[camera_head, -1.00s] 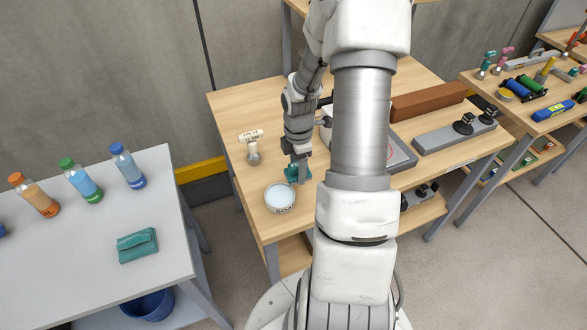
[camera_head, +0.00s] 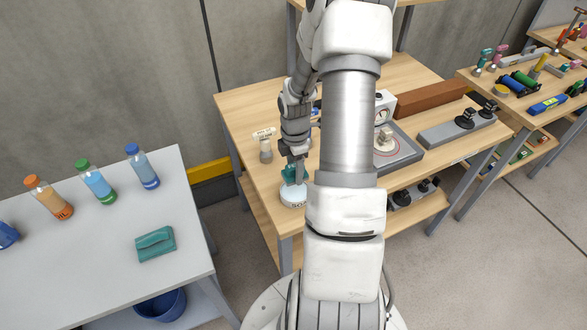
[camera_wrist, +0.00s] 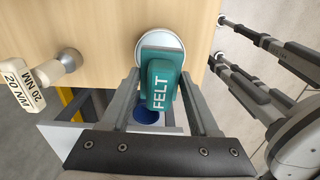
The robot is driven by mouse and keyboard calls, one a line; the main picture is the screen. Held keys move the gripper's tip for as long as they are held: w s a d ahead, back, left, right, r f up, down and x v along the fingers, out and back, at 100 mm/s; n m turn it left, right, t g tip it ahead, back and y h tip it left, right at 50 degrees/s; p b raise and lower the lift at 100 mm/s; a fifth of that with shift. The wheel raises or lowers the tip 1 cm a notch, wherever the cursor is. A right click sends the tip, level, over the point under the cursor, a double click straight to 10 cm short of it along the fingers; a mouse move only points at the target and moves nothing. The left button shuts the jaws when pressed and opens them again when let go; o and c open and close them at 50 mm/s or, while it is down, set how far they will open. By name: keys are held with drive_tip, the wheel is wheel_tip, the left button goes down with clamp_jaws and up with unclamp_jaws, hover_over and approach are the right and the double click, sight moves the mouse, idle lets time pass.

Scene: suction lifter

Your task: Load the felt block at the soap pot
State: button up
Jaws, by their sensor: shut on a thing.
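The teal block marked FELT (camera_wrist: 161,86) is between the fingers of my gripper (camera_wrist: 160,92), which is shut on it. In the head view the felt block (camera_head: 289,173) and my gripper (camera_head: 296,166) are at the pot's back edge, overlapping it. The soap pot (camera_head: 294,199) is a round white tub with dark lettering, near the front left corner of the wooden bench. In the wrist view the white pot (camera_wrist: 166,38) shows behind the block, which hides part of it. I cannot tell whether the block touches the soap.
A tool marked 20 NM (camera_head: 265,150) stands on the bench (camera_head: 240,110) left of my arm. A grey tray machine (camera_head: 405,150) and a brown bar (camera_head: 430,97) are to the right.

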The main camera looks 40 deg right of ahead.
sight(295, 191)
drive_tip(key=shift+f+b, duration=2.15)
drive_tip(key=shift+f, duration=0.6)
drive_tip(key=shift+f+b, duration=0.3)
drive_tip(key=shift+f, duration=0.25)
wheel_tip(295, 191, up, 7)
drive_tip(key=p, duration=0.5)
drive_tip(key=shift+r+p, duration=0.1)
drive_tip(key=shift+p, duration=0.3)
idle(0.4)
drive_tip(key=shift+w+a+m, duration=0.3)
drive_tip(key=shift+a, duration=0.15)
drive_tip(key=w+a+m+b, duration=0.2)
drive_tip(key=a+m, duration=0.5)
drive_tip(key=a, duration=0.4)
drive_tip(key=w+a+m+b, duration=0.2)
drive_tip(key=a+m+b, duration=0.2)
drive_tip(key=a+m, duration=0.3)
drive_tip(key=a, duration=0.4)
drive_tip(key=shift+w+a, duration=0.3)
